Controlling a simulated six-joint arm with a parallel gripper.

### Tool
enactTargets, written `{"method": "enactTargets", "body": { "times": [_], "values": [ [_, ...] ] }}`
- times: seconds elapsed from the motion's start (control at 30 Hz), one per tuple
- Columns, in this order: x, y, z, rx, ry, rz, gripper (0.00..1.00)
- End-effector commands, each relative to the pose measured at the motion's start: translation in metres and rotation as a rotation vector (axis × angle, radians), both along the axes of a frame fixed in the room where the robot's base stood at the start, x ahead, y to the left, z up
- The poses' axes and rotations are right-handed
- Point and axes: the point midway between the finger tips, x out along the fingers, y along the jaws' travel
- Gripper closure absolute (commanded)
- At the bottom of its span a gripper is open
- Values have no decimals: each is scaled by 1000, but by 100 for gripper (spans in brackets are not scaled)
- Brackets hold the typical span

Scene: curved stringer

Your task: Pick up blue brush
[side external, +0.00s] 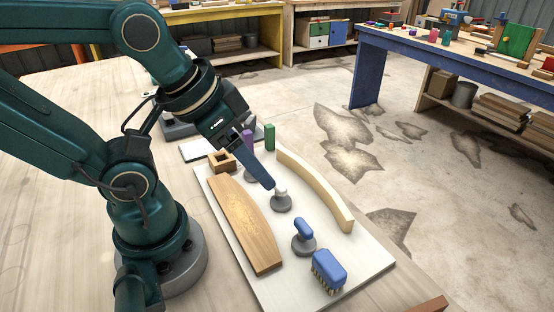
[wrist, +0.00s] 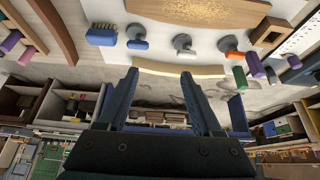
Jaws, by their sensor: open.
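The blue brush (side external: 328,270) lies at the near right part of a white board (side external: 375,270), with pale bristles along its lower side. In the wrist view the blue brush (wrist: 102,36) is at the upper left, bristles toward the top. My gripper (side external: 271,186) points down over the middle of the board, beside a white-knobbed grey piece (side external: 281,202) and well away from the brush. In the wrist view my gripper's two fingers (wrist: 160,73) stand apart with nothing between them.
A blue-handled piece on a grey base (side external: 303,240) stands between my gripper and the brush. A curved wooden piece (side external: 243,222) and a cream curved strip (side external: 316,187) flank them. A small wooden box (side external: 221,160) and green block (side external: 269,136) are farther back.

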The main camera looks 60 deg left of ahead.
Motion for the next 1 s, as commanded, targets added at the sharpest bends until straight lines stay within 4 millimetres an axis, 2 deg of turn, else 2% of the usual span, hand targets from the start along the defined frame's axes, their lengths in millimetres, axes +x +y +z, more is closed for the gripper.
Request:
{"method": "enactTargets", "body": {
  "times": [0.37,0.4,0.43,0.83,1.0],
  "values": [
    [0,0,0,1,0,-2,33],
    [0,0,0,1,0,-2,29],
    [0,0,0,1,0,-2,18],
    [1,0,2,-19,-3,35,18],
    [20,-6,17,-81,5,120,18]
  ]
}}
